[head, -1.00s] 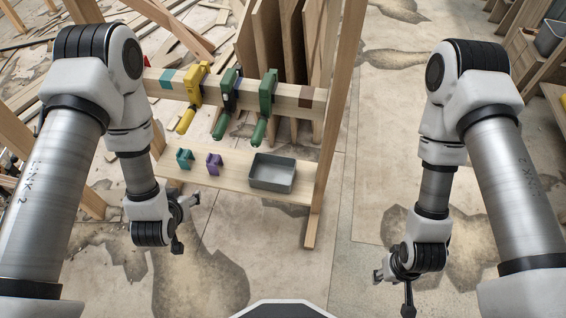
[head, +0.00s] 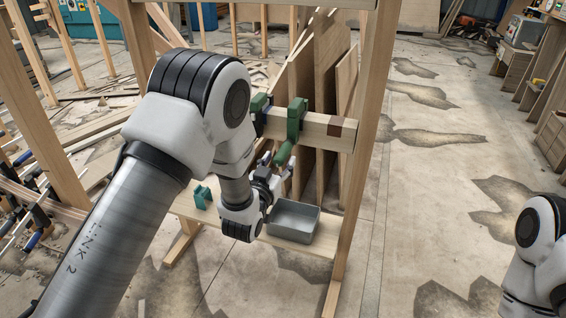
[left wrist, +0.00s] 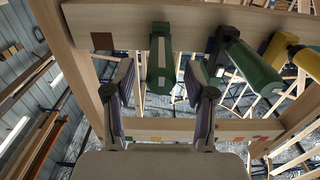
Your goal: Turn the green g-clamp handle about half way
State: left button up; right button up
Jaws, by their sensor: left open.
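A green g-clamp (head: 296,118) hangs on the wooden beam (head: 322,133), its handle (head: 285,153) pointing down toward me. In the left wrist view the same clamp (left wrist: 160,58) shows between the fingers of my left gripper (left wrist: 161,68). The fingers are open, one on each side, with visible gaps to it. In the head view my left gripper (head: 278,164) is at the lower end of that handle. A second green clamp (head: 258,104) is partly hidden by my left arm; its large green handle (left wrist: 252,67) shows in the left wrist view. My right gripper is out of view.
A yellow clamp (left wrist: 284,48) is on the beam beyond the second green one. Below, a shelf (head: 258,238) bears a grey bin (head: 293,221) and a teal holder (head: 201,197). A wooden post (head: 358,150) stands right of the clamps.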

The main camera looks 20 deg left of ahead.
pick_arm(q)
jog(key=shift+w+f, duration=0.2)
jog(key=shift+w, duration=0.65)
jog(key=shift+w+r, duration=0.15)
jog(key=shift+w, duration=0.35)
grip_shut()
